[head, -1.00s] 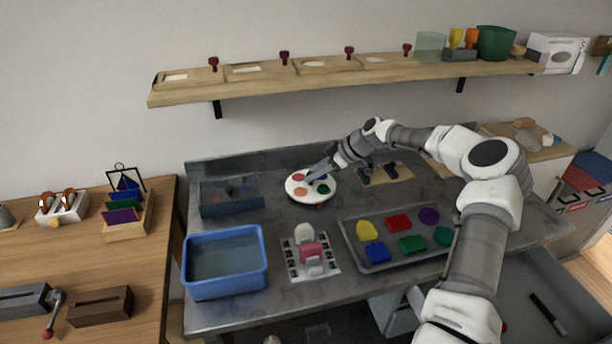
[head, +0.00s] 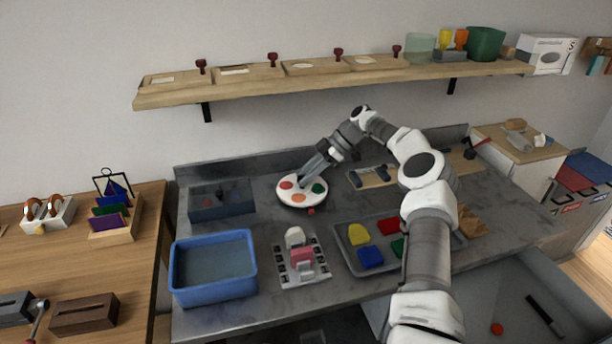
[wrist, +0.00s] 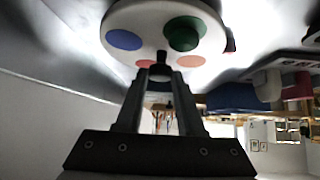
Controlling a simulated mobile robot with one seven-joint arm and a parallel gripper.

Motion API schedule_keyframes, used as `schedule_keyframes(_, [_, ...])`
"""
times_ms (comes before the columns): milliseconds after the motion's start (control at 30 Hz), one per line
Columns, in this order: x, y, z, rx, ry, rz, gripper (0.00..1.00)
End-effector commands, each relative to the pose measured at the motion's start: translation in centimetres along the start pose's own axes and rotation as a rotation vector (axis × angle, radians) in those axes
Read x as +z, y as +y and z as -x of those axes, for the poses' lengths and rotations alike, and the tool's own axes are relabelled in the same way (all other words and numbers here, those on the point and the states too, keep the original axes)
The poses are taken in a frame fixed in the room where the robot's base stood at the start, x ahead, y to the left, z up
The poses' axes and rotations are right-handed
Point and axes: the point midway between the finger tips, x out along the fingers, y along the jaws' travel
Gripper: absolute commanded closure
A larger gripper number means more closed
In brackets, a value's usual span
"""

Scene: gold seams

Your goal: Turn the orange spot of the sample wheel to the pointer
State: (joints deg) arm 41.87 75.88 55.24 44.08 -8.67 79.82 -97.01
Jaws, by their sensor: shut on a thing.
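The sample wheel (head: 308,200) is a white disc on the grey bench. In the head view its orange spot (head: 298,198) is at the front, slightly left of the small red pointer (head: 310,211) at the front edge. A red spot (head: 286,185) is at the left and a green spot (head: 319,188) at the right. The blue spot (wrist: 124,40) shows in the wrist view; my gripper hides it in the head view. My gripper (head: 302,179) reaches down onto the wheel from the upper right. In the wrist view its fingers (wrist: 160,76) are shut on a small dark peg.
A dark bin (head: 221,200) and a blue tub (head: 213,268) stand left of the wheel. A sample rack (head: 318,268) and a grey tray (head: 345,258) of coloured pieces lie in front. A wooden shelf (head: 330,77) runs above at the back.

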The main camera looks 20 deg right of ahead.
Motion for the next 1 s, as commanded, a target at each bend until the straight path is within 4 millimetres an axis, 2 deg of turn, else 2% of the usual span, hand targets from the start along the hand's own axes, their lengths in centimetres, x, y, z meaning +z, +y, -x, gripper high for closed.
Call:
schedule_keyframes(867, [-0.09,0.02,-0.08,-0.060,0.000,0.060,1.00])
schedule_keyframes(900, [-0.09,0.02,-0.08,-0.060,0.000,0.060,0.58])
schedule_keyframes(1000, [-0.08,0.03,-0.07,-0.060,0.000,0.059,0.40])
